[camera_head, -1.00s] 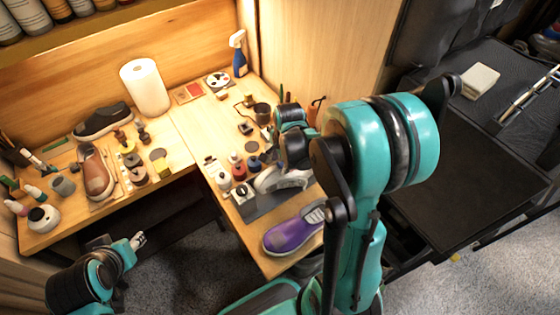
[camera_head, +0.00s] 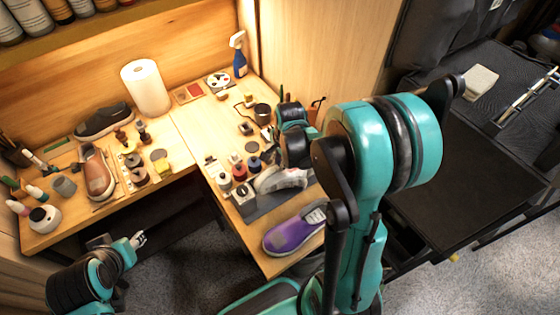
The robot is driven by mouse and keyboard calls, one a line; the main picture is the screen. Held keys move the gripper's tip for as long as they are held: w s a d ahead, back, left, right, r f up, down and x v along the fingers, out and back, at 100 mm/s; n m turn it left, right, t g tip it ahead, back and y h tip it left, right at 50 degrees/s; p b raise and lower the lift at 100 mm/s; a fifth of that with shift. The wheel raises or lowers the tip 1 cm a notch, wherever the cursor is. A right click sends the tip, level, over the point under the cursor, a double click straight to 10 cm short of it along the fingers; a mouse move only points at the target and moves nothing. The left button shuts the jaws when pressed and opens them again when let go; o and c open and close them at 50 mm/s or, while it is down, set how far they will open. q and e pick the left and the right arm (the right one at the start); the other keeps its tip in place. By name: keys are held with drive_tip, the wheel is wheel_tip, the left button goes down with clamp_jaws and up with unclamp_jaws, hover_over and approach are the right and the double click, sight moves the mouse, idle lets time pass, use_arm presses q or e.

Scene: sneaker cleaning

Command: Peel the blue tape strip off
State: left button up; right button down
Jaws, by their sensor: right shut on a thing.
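A light grey-white sneaker (camera_head: 281,180) lies on a dark mat (camera_head: 256,208) at the right part of the bench. My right gripper (camera_head: 297,162) is just above this sneaker, pointing down. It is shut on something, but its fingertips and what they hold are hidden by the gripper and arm. I cannot make out the blue tape strip. My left gripper (camera_head: 138,239) is away from the sneaker, in front of the bench at lower left. Its fingers are too small to tell open from shut.
A purple sneaker (camera_head: 291,233) stands at the near bench edge. Several small bottles and jars (camera_head: 239,172) stand left of the mat. A paper roll (camera_head: 146,88), a blue spray bottle (camera_head: 239,57) and a brown shoe (camera_head: 98,174) are further back. A black cart (camera_head: 455,170) is at right.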

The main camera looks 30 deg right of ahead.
drive_tip(key=shift+s+d+r+p, duration=0.1)
drive_tip(key=shift+s+r+p, duration=0.05)
drive_tip(key=shift+r+p, duration=0.5)
drive_tip(key=shift+s+d+r+p, duration=0.1)
drive_tip(key=shift+r+p, duration=0.3)
drive_tip(key=shift+r, duration=0.45)
drive_tip(key=shift+r, duration=0.1)
wheel_tip(320, 180, up, 4)
drive_tip(key=p, duration=0.3)
idle(0.4)
